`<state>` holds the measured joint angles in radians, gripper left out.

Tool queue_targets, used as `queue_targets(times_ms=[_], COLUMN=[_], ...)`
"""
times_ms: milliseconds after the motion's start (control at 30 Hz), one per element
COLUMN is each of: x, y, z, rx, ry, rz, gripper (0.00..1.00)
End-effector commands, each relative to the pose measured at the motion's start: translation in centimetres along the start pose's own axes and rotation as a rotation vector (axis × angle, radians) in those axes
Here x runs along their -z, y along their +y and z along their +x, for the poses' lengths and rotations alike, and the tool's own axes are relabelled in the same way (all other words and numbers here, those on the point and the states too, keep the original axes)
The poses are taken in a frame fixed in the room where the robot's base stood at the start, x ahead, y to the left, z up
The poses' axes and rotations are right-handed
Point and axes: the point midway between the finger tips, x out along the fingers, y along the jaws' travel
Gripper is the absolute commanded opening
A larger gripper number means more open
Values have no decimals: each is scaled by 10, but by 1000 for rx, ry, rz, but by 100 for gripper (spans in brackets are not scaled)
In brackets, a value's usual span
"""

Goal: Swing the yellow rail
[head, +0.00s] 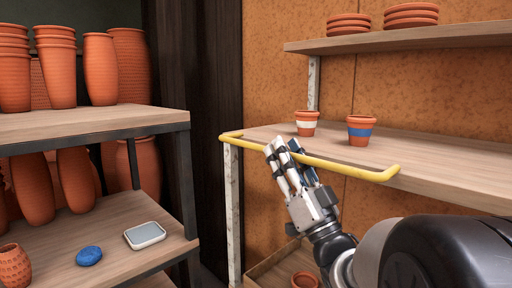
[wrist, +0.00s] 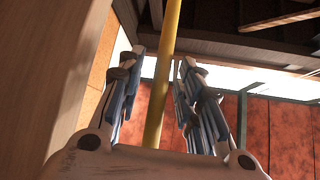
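The yellow rail (head: 350,169) runs along the front edge of the middle shelf on the right, with bent ends at the left post and at the right. My gripper (head: 281,145) is at the left part of the rail, pointing up, and hides a bit of it. In the wrist view, the yellow rail (wrist: 166,75) passes between the two fingers of my gripper (wrist: 163,60). The fingers are apart, with visible gaps on both sides of the rail. I cannot tell whether any finger touches it.
Behind the rail, a white-banded pot (head: 306,124) and a blue-banded pot (head: 360,131) stand on the shelf (head: 430,165). Stacked saucers (head: 410,15) sit above. The left rack (head: 70,122) holds several clay vessels, a blue sponge (head: 89,256) and a pale tray-like object (head: 145,235).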

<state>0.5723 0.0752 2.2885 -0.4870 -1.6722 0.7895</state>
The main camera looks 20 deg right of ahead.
Motion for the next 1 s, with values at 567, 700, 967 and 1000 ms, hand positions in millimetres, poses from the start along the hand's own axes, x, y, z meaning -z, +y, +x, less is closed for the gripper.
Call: queue_targets(times_ms=[567,700,967,1000], x=[0,0,0,0], y=[0,0,0,0], z=[0,0,0,0], rx=[0,0,0,1], ry=[-1,-1,0,0], rz=[0,0,0,0], gripper=[10,0,0,0])
